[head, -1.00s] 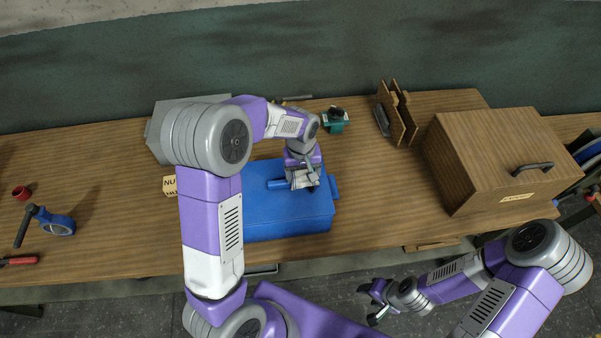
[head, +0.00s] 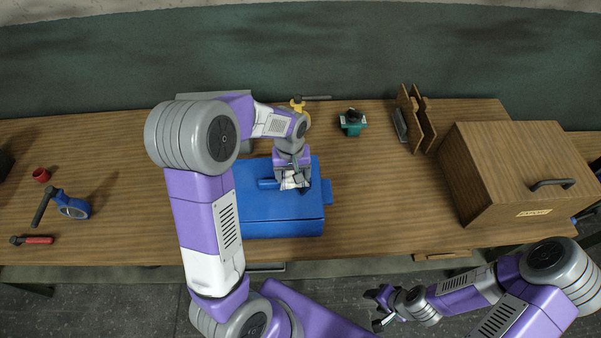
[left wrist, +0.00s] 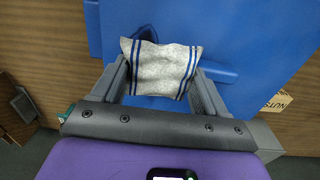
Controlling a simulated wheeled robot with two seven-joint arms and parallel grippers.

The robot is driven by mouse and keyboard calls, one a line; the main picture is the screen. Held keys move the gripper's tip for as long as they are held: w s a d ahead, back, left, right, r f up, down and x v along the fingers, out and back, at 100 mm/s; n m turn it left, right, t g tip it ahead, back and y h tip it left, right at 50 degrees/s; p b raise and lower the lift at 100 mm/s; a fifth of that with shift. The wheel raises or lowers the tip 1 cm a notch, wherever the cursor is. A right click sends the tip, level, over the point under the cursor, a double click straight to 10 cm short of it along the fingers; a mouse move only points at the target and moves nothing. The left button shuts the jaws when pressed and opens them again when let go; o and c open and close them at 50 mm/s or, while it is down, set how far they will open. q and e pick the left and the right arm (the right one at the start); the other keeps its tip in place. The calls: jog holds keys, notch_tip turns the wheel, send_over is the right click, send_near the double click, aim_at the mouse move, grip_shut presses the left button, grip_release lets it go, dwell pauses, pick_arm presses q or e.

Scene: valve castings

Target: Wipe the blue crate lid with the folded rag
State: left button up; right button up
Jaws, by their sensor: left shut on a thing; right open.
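The blue crate lid (head: 275,207) lies on the bench, with my left arm reaching over it. The folded rag (head: 291,180) is grey-white and is at the lid's upper part. In the left wrist view the folded rag (left wrist: 161,68) shows blue stripes and sits between the two fingers. My left gripper (head: 292,172) is shut on the rag, over the lid; whether the rag presses on the lid is hard to tell. My right gripper (head: 380,308) is open and empty, in front of the bench's front edge. My left arm hides the lid's left edge.
A wooden box (head: 530,170) with a handle stands at the right. Upright wooden boards (head: 417,118) and a teal object (head: 352,122) stand towards the back. A blue clamp-like tool (head: 72,207), red cup (head: 41,175) and red-handled tool (head: 35,240) lie at left.

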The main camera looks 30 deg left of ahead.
pick_arm(q)
jog(key=shift+r, duration=0.15)
jog(key=shift+r+p, duration=2.35)
jog(key=shift+r, duration=0.55)
jog(key=shift+r+p, duration=1.25)
jog(key=shift+r, duration=0.35)
jog(key=shift+f, duration=0.1)
